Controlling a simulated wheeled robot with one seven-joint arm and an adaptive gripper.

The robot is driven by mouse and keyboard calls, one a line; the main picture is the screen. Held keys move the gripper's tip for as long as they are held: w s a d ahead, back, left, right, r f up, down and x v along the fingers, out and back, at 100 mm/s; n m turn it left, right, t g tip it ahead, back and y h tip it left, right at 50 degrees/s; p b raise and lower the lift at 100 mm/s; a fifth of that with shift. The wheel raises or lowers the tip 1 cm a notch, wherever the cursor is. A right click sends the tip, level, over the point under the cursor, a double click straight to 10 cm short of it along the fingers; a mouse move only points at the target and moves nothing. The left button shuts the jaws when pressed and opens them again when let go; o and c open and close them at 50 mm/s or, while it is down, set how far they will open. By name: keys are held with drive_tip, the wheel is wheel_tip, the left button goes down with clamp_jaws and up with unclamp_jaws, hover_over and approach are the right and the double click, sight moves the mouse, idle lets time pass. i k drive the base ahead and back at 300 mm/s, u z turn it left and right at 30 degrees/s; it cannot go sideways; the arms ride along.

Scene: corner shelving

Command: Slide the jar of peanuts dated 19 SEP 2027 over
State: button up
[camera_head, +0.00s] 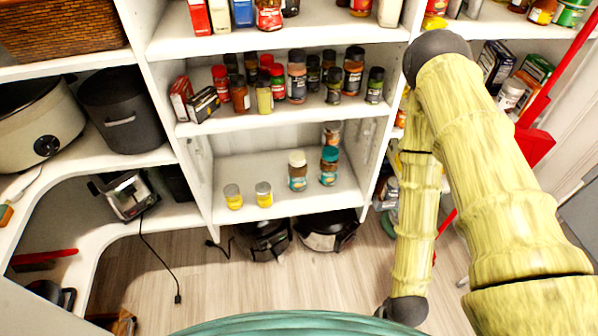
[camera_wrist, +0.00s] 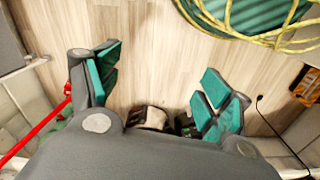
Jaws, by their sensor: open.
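On the lower shelf (camera_head: 265,210) in the head view stand two jars with blue and brown labels, one with a white lid (camera_head: 298,172) and one with a teal lid (camera_head: 329,167). Another jar (camera_head: 332,133) stands behind them. Two small yellow-labelled containers with grey lids (camera_head: 233,196) (camera_head: 264,194) stand to the left. No date is readable, so I cannot tell which is the named jar. My gripper (camera_wrist: 160,90) is open and empty in the wrist view, its teal-padded fingers spread over the floor, away from the jars. The head view does not show its fingers.
The shelf above holds many spice jars (camera_head: 297,78). Black appliances (camera_head: 327,232) sit on the floor below the jars. A red-handled item (camera_head: 540,120) stands at the right. Wooden floor (camera_head: 205,280) lies open in front.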

sight(297, 170)
drive_tip(key=u, duration=2.3)
drive_tip(key=k, duration=0.55)
drive_tip(key=z, duration=1.45)
